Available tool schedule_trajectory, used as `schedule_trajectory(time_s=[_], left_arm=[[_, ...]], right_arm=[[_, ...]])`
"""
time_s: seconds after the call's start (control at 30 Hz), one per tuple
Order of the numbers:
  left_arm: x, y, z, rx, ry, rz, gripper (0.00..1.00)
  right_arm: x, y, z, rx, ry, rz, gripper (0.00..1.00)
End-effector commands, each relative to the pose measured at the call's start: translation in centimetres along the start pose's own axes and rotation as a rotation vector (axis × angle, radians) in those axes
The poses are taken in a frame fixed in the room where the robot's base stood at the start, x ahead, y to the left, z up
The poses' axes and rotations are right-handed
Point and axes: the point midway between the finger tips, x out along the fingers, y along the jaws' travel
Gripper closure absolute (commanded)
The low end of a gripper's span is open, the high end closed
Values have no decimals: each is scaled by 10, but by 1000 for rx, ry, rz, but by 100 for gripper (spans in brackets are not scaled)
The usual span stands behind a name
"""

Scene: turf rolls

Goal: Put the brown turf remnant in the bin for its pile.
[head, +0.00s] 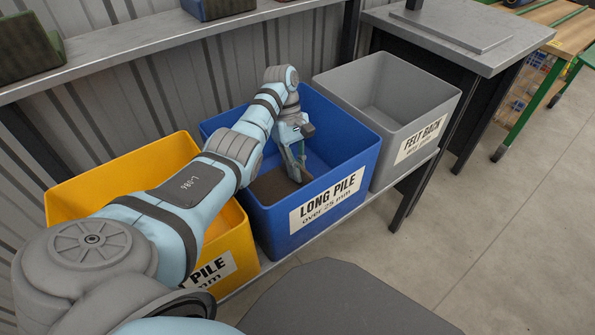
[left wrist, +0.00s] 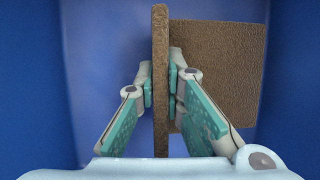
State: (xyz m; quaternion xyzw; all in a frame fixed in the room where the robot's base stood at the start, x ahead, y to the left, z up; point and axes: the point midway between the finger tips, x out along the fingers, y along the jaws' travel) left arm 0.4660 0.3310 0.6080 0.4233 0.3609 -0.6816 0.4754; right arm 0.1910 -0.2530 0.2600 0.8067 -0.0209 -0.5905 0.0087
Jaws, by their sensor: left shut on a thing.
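The blue bin (head: 262,222), labelled "LONG PILE over 25 mm", stands in the middle of three bins. My left gripper (head: 297,172) reaches down inside it. In the left wrist view the gripper (left wrist: 160,85) is shut on a thin brown turf remnant (left wrist: 160,120), seen edge-on between the finger pads. A flat brown square (left wrist: 225,70) shows behind the right finger; I cannot tell whether it is a separate piece. In the head view a brown piece (head: 270,188) shows low in the blue bin, partly hidden. My right gripper is not in view.
A yellow bin (head: 75,195), its label partly hidden by my left arm, stands at left. An empty-looking grey bin (head: 340,85), labelled "FELT BACK", stands at right. A grey shelf (head: 130,42) runs behind, with a green holder (head: 28,47). A grey table (head: 455,35) stands at back right.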

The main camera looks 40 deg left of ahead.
Motion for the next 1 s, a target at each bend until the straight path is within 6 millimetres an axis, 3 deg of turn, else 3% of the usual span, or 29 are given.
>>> schedule_trajectory(time_s=[0.43,0.47,0.57,1.0], left_arm=[[4,0,-2,0,0,1,100],[4,0,-2,0,0,1,86],[4,0,-2,0,0,1,71],[-2,-1,0,-2,0,1,71]], right_arm=[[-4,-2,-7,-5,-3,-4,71],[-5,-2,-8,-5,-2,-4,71],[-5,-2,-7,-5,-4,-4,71],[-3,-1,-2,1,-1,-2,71]])
